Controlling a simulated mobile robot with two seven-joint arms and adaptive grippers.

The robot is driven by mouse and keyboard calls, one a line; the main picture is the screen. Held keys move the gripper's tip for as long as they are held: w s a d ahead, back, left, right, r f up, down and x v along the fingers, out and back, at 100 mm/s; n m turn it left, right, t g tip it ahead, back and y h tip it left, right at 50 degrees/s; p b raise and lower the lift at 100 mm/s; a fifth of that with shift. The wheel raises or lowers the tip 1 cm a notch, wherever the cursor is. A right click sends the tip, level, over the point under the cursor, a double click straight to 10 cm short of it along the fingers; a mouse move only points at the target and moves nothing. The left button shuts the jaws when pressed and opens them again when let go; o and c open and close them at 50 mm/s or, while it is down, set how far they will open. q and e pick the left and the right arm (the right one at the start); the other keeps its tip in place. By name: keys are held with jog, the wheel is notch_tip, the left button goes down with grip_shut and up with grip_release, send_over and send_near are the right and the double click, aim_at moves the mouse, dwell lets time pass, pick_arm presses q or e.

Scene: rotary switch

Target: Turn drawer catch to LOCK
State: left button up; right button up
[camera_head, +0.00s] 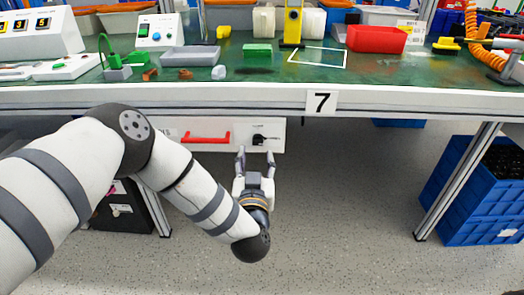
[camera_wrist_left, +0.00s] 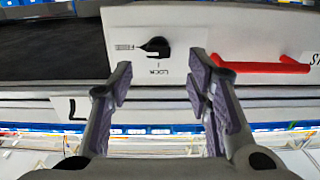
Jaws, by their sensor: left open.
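The drawer catch is a black rotary knob (camera_head: 259,139) on the white drawer front, under the table edge. In the left wrist view, which is upside down, the knob (camera_wrist_left: 155,47) has its pointer towards a small label at the left, probably FREE. The LOCK label (camera_wrist_left: 159,71) lies below the knob there, and the pointer is not on it. My left gripper (camera_head: 255,156) is open and empty just in front of the drawer front. In the wrist view its fingers (camera_wrist_left: 160,85) stand apart on either side of the knob's line, apparently not touching it. My right gripper is not in view.
A red drawer handle (camera_head: 206,137) sits beside the knob. The table (camera_head: 420,100), with a number 7 plate (camera_head: 321,101), overhangs the drawer. Blue crates (camera_head: 465,190) stand at the right and a black box (camera_head: 122,208) at the left. The floor between is clear.

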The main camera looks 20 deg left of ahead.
aim_at(258, 144)
pick_arm(q)
jog(key=b+x, duration=0.1)
jog(key=x, duration=0.4)
jog(key=shift+w, duration=0.1)
jog(key=shift+c, duration=0.2)
grip_shut()
